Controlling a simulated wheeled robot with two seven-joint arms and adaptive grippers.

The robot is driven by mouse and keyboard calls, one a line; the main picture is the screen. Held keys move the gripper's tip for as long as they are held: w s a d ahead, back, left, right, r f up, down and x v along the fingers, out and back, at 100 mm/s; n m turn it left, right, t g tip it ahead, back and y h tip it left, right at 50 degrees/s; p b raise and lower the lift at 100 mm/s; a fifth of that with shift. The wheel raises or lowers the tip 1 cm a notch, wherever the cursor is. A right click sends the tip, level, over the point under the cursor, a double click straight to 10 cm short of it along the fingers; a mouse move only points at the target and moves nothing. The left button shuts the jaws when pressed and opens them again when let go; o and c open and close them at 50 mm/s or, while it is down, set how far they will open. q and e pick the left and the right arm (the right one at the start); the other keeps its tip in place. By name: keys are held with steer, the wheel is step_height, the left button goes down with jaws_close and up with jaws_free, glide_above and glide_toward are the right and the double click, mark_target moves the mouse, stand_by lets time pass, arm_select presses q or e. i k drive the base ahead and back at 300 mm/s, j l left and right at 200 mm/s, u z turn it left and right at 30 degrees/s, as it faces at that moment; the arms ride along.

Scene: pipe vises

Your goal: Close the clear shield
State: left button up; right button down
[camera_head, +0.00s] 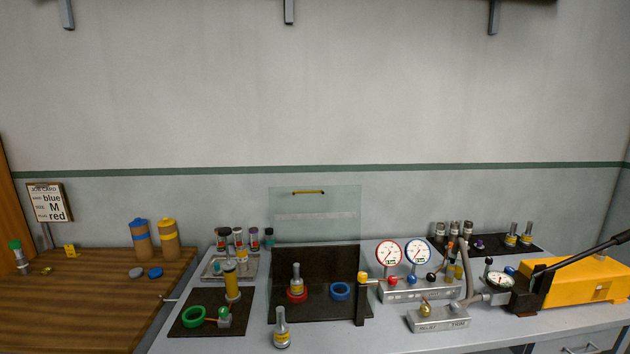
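The clear shield (315,228) is a see-through, faintly greenish panel standing upright at the middle of the bench. Neither of my grippers shows in the head view.
A loose fitting (281,329) stands at the mat's front edge. A black post with a yellow top (362,300) is right of the mat. Two gauges (389,252) and a yellow pump (575,281) stand further right. A green ring (193,316) lies on the left mat.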

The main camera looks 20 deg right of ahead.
mark_target(329, 215)
steer(key=i+l+u, duration=0.85)
steer(key=i+l, duration=0.15)
steer(key=l, duration=0.2)
